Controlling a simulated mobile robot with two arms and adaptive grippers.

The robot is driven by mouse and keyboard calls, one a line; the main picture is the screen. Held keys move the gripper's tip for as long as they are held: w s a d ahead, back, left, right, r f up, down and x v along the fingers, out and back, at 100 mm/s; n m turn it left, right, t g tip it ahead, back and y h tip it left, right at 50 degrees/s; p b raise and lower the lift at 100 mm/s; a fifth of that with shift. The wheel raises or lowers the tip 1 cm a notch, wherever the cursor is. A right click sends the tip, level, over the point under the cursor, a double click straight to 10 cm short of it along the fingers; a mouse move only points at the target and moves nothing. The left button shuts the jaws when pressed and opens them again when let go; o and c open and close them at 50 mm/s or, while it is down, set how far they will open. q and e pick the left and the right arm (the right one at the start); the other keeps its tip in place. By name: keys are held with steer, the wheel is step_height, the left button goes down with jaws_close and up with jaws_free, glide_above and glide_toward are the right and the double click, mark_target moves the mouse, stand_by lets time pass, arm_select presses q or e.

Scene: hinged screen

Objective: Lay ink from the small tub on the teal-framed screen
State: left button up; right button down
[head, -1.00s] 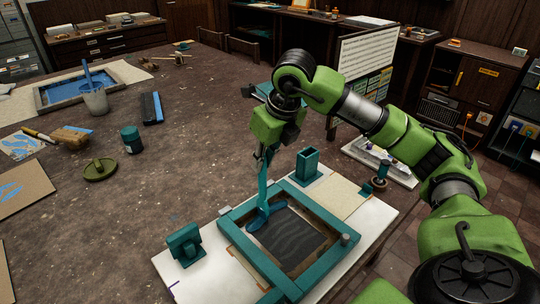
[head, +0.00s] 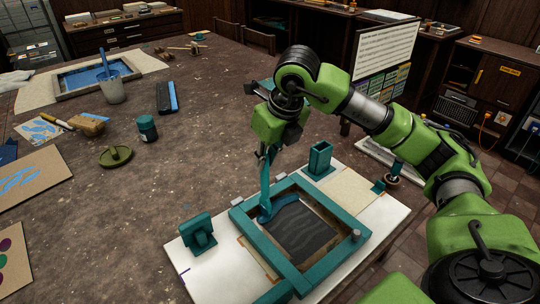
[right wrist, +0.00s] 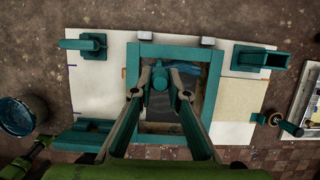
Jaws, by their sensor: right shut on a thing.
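The teal-framed screen (head: 335,208) lies flat over a white board, with dark mesh inside its frame. My right gripper (head: 267,153) is above its far left corner, shut on a teal ink tool (head: 266,186) held upright. The tool's lower end is at the mesh, beside blue ink (head: 287,202) along the far edge; contact is unclear. In the right wrist view, the right gripper (right wrist: 159,75) closes on the tool. A dark tub with blue inside (right wrist: 20,115) is at lower left there, beside a green part of mine; whether my left gripper holds it is unclear.
A teal clamp (head: 198,232) stands left of the screen, and an open teal box (head: 320,158) stands behind it. A dark teal jar (head: 147,128) and an olive lid (head: 116,156) lie further left. The table between is clear.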

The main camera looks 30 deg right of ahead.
steer(key=a, duration=0.3)
steer(key=shift+s+a, duration=0.1)
steer(key=shift+s, duration=0.05)
stand_by(0.4)
step_height(320, 180, up, 6)
steer(key=p, duration=0.4)
steer(key=shift+f, duration=0.1)
stand_by(0.7)
